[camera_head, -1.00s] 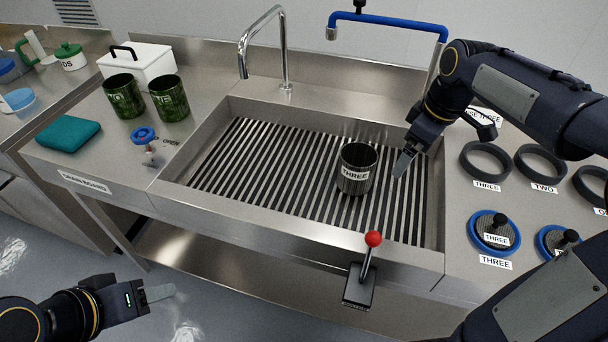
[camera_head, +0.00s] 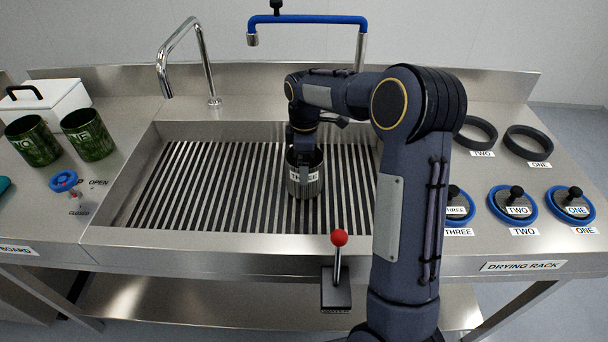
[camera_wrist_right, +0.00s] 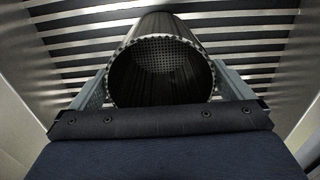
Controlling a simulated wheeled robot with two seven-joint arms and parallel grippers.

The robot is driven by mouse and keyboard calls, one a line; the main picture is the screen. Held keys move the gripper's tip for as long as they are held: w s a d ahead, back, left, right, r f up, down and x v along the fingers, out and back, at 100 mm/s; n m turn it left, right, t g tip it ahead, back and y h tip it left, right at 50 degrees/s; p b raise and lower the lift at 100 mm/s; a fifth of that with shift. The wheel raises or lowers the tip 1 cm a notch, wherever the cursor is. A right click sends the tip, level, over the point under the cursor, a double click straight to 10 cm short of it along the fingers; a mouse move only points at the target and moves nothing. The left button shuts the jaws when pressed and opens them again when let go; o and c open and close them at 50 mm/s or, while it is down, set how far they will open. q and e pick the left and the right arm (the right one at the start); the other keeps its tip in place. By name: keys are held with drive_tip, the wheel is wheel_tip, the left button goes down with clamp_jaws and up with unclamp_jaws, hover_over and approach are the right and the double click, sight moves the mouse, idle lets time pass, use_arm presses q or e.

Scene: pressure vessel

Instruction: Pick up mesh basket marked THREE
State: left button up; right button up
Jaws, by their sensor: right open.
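The mesh basket marked THREE (camera_head: 305,183) is a dark cylinder with a white label, standing upright on the slatted floor of the sink. In the right wrist view the basket (camera_wrist_right: 160,62) shows its open round rim and perforated inside. My right gripper (camera_head: 305,152) is above and around the basket in the head view, hiding part of its rim. In the right wrist view my right gripper (camera_wrist_right: 160,92) is open, one finger on each side of the basket. Whether the fingers touch its wall cannot be told. My left gripper is out of view.
The sink (camera_head: 130,225) has raised walls around the basket. A chrome faucet (camera_head: 190,60) and a blue-handled pipe (camera_head: 310,20) stand behind. A red-knobbed lever (camera_head: 339,240) is at the front. Two green cups (camera_head: 88,135) stand left; rings (camera_head: 528,143) and blue-rimmed lids (camera_head: 514,205) lie right.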

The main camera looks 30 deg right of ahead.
drive_tip(key=shift+f, duration=0.15)
drive_tip(key=c, duration=1.5)
